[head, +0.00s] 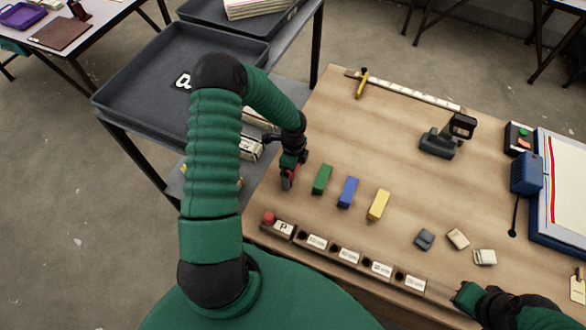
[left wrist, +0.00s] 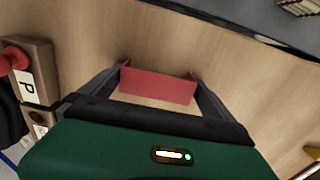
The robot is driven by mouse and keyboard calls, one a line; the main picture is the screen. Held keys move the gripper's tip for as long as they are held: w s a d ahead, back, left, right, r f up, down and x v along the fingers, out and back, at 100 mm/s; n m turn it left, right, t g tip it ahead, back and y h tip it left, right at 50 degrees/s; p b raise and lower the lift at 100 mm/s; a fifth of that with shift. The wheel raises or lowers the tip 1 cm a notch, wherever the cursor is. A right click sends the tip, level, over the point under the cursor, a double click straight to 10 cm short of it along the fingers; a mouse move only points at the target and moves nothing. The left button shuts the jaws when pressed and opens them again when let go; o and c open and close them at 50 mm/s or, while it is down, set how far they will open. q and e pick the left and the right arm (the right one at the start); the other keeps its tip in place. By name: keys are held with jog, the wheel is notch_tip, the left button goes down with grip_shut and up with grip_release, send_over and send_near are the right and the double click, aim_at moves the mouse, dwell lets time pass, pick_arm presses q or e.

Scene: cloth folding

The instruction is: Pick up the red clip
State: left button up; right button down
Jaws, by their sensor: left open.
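The red clip (head: 292,171) is on the wooden table near its left edge, at the left end of a row of coloured clips, partly hidden by my gripper in the head view. My left gripper (head: 289,180) points down over it. In the left wrist view, the red clip (left wrist: 158,85) lies between the two spread fingers of the left gripper (left wrist: 158,78), its ends close to them. Whether the fingers touch it is unclear. My right gripper (head: 468,298) is at the table's front right; its jaws are not clear.
Green (head: 322,180), blue (head: 347,192) and yellow (head: 378,205) clips stand just right of the red one. A slotted wooden rail (head: 330,252) with a red knob runs along the front. A dark tray cart (head: 150,112) borders the table's left side. The table's middle is clear.

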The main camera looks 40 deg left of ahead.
pick_arm(q)
jog(key=shift+s+d+r, duration=0.1)
jog(key=shift+s+r, duration=0.1)
jog(key=c, duration=0.5)
jog(key=shift+c, duration=0.4)
jog(key=shift+f, duration=0.1)
